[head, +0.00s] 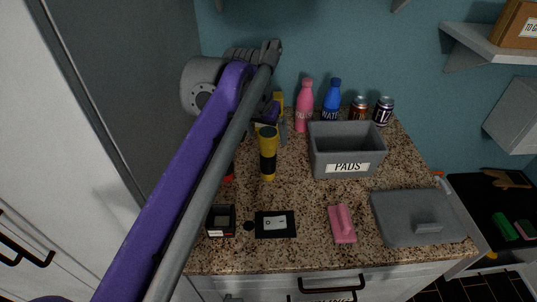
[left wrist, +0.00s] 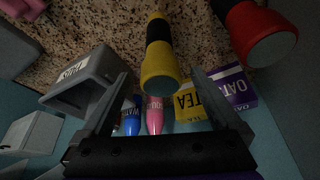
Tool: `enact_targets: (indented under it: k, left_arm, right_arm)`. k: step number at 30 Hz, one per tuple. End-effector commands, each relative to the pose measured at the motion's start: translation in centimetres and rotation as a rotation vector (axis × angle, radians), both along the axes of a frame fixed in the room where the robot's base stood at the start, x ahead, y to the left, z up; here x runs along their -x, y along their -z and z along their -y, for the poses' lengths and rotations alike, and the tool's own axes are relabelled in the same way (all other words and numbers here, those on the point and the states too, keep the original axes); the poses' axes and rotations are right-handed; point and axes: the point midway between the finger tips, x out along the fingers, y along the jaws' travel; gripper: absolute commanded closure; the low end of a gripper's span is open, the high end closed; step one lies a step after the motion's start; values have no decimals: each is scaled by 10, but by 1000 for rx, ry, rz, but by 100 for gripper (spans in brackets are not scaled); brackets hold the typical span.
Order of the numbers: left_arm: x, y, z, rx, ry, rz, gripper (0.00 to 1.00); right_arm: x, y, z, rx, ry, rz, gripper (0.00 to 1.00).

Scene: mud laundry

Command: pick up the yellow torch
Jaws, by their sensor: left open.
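The yellow torch (head: 268,150) stands on the granite counter, yellow head up, with a dark grip and a yellow lower end. In the left wrist view the torch (left wrist: 158,62) shows from its head end, between the lines of my two fingers. My left gripper (left wrist: 163,90) is open and empty, close to the torch's head. In the head view this gripper (head: 271,124) is near the torch's top, partly hidden by my arm. I cannot tell whether a finger touches the torch. My right gripper is not in view.
A red torch (left wrist: 265,40) stands beside the yellow one, mostly hidden by my arm in the head view. TEA (left wrist: 188,101) and OAT (left wrist: 233,88) boxes and pink (head: 305,105) and blue (head: 331,100) bottles stand behind. A grey PADS bin (head: 347,170) is to the right.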

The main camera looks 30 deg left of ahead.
Motion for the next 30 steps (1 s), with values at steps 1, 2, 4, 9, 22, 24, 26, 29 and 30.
enact_targets:
  k: [1,2,4,9,22,24,26,29,30]
  left_arm:
    - [-2,3,0,0,0,0,3]
    - [-3,5,-1,0,0,0,3]
    - [-9,13,-2,0,0,0,3]
    - [-22,36,-4,0,0,0,3]
    - [-26,47,-5,0,0,0,12]
    - [-26,47,-5,0,0,0,24]
    - [-26,47,-5,0,0,0,35]
    - [-26,47,-5,0,0,0,53]
    - [-26,47,-5,0,0,0,60]
  right_arm:
    - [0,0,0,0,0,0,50]
    - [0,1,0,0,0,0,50]
    - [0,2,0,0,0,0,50]
    - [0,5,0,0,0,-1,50]
    - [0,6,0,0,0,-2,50]
    - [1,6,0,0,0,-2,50]
    - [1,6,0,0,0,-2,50]
    - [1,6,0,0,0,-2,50]
    - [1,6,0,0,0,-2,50]
